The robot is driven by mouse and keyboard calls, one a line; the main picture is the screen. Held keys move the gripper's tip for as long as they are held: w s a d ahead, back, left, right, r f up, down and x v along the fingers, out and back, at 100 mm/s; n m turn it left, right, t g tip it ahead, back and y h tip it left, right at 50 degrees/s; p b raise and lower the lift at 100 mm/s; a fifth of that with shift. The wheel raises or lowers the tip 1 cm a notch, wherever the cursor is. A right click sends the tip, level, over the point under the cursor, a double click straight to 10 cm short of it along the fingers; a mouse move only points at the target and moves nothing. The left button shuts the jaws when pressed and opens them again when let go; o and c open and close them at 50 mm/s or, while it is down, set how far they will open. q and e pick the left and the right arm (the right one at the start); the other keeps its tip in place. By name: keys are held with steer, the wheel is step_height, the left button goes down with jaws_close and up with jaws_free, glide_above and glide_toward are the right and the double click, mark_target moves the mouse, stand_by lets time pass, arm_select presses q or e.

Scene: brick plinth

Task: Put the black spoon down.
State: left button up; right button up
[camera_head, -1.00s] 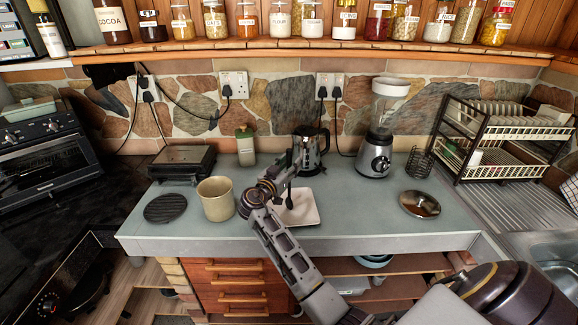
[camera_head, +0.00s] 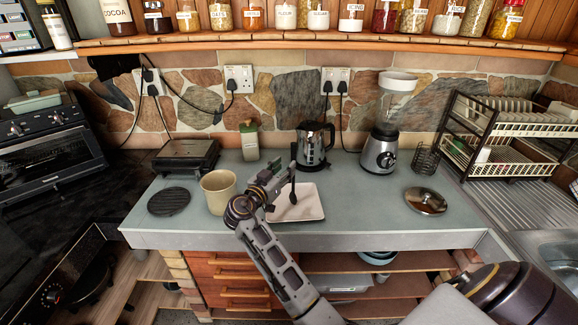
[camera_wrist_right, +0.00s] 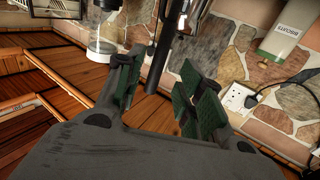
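The black spoon (camera_head: 293,191) is upright, over the square white plate (camera_head: 311,207) in the head view. My right gripper (camera_head: 285,177) is at its upper part. In the right wrist view the spoon's dark handle (camera_wrist_right: 153,75) lies between the green-padded fingers of the right gripper (camera_wrist_right: 162,80). The fingers stand apart, with a clear gap between the handle and the right-hand finger pads. I cannot tell whether the handle touches the left-hand pad, or whether the spoon's lower end touches the plate. My left gripper is not in view.
A beige mug (camera_head: 218,196) stands just left of my right gripper. A kettle (camera_head: 313,147) and a blender (camera_head: 380,150) stand behind the plate. A round lid (camera_head: 426,200) lies to the right. The grey counter (camera_head: 365,205) is clear between plate and lid.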

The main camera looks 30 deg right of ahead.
steer(key=shift+b+v, duration=0.5)
steer(key=shift+v, duration=2.05)
